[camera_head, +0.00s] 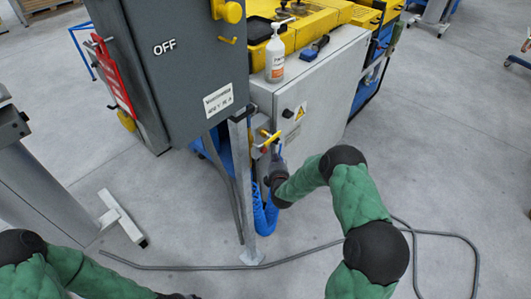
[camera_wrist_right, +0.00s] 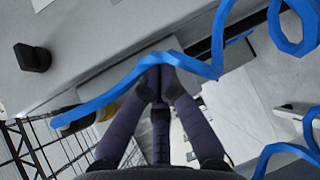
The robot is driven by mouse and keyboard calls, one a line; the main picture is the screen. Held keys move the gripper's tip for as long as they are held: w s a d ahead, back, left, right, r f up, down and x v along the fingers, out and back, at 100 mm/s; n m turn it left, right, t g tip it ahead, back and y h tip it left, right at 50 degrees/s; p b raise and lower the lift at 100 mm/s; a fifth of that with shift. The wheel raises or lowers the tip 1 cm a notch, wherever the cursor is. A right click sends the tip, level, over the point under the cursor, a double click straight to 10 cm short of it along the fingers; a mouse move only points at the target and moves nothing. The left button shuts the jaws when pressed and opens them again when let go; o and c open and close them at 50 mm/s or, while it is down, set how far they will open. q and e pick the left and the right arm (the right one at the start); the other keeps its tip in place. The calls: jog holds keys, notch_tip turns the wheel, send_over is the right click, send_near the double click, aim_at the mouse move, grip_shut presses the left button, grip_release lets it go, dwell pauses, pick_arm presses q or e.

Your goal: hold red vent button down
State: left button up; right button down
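My right gripper (camera_head: 277,150) is at the front side of the grey cabinet (camera_head: 320,105), just below a yellow handle (camera_head: 270,138). A small reddish part (camera_head: 264,147) shows beside the gripper; it is too small to tell if it is the vent button or if I touch it. In the right wrist view the gripper's fingertips (camera_wrist_right: 160,88) are drawn together. A blue hose (camera_wrist_right: 110,98) crosses at the tips; I cannot tell if it is between them. No red button shows in that view.
The dark grey OFF box (camera_head: 180,70) stands close left of my right gripper, on a metal post (camera_head: 242,190). Blue coiled hose (camera_head: 264,215) hangs below the gripper. A grey cable (camera_head: 300,258) lies on the floor. A pump bottle (camera_head: 275,58) stands on the cabinet.

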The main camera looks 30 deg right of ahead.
jog(key=shift+w+a, duration=0.35)
jog(key=shift+w, duration=0.55)
jog(key=shift+w+a+b, duration=0.1)
jog(key=shift+w+b, duration=0.05)
jog(key=shift+b, duration=0.15)
dwell(0.6)
jog(key=shift+w+a, duration=0.1)
jog(key=shift+w, duration=0.15)
jog(key=shift+w+a+r, duration=0.1)
jog(key=shift+w+a, duration=0.1)
jog(key=shift+w, duration=0.25)
dwell(3.2)
jog(key=shift+s, duration=0.1)
dwell(0.6)
jog(key=shift+s+d, duration=0.35)
jog(key=shift+s, duration=0.4)
jog(key=shift+s+d+p, duration=0.1)
jog(key=shift+s+d, duration=0.2)
jog(key=shift+s, duration=0.45)
jog(key=shift+s+d+p, duration=0.1)
jog(key=shift+s+d, duration=0.25)
jog(key=shift+s, duration=0.45)
jog(key=shift+s+d+p, duration=0.1)
jog(key=shift+s+d, duration=0.2)
jog(key=shift+s, duration=0.45)
